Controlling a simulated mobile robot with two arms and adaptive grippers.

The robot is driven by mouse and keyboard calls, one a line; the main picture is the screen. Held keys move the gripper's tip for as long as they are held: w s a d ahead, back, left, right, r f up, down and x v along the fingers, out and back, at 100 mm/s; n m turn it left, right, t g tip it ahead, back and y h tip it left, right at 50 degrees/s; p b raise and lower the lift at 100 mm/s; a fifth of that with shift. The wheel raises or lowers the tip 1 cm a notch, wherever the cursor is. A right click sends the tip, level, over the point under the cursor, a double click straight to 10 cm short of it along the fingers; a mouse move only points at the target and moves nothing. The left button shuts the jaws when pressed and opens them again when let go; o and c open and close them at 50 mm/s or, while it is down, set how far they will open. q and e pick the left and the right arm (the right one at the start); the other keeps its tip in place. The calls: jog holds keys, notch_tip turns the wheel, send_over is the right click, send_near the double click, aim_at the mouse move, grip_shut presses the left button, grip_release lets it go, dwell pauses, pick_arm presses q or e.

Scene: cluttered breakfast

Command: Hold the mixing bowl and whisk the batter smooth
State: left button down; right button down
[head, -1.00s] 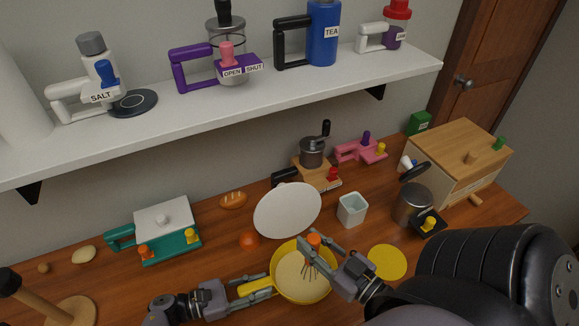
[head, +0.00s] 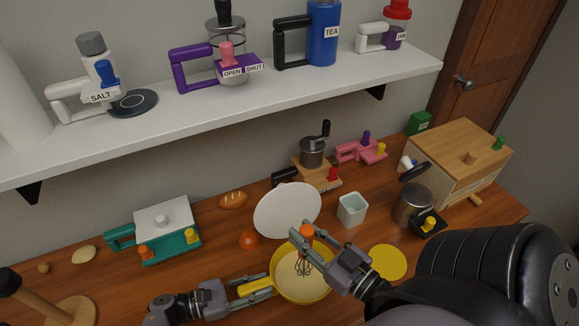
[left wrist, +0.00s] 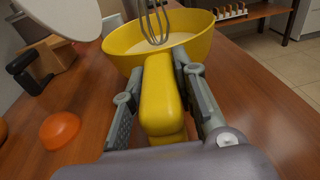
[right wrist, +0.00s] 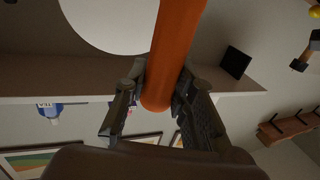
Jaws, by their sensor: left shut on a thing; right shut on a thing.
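The yellow mixing bowl (head: 303,292) stands on the wooden counter with pale batter (head: 293,281) inside. My left gripper (head: 246,289) is shut on the bowl's yellow handle; the left wrist view shows this handle (left wrist: 161,98) between the two fingers. The whisk has an orange handle (head: 307,232) and wire loops (head: 303,263). My right gripper (head: 301,237) is shut on the orange handle above the bowl, and the handle (right wrist: 172,50) fills the space between its fingers in the right wrist view. The whisk's wires (left wrist: 152,22) reach down into the bowl at the batter.
A white plate (head: 285,207) stands tilted behind the bowl, with an orange dome-shaped thing (head: 249,239) at its left. A white cup (head: 351,209) and a yellow disc (head: 388,262) are to the right. A teal device (head: 170,240) is on the left. A white shelf (head: 230,97) runs above.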

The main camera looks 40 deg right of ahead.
pick_arm(q)
jog(key=shift+s+a+f, duration=0.15)
jog(key=shift+a+f, duration=0.05)
jog(key=shift+f, duration=0.25)
pick_arm(e)
jog(key=shift+r, duration=4.25)
pick_arm(q)
jog(key=c, duration=1.7)
grip_release()
jog(key=o, duration=0.4)
jog(key=shift+d+r, duration=0.15)
pick_arm(e)
jog(key=shift+w+f, duration=0.1)
pick_arm(q)
jog(key=shift+o, duration=0.5)
jog(key=shift+r, duration=0.15)
jog(key=shift+o, duration=0.4)
jog(key=o, duration=1)
jog(key=shift+w, duration=0.2)
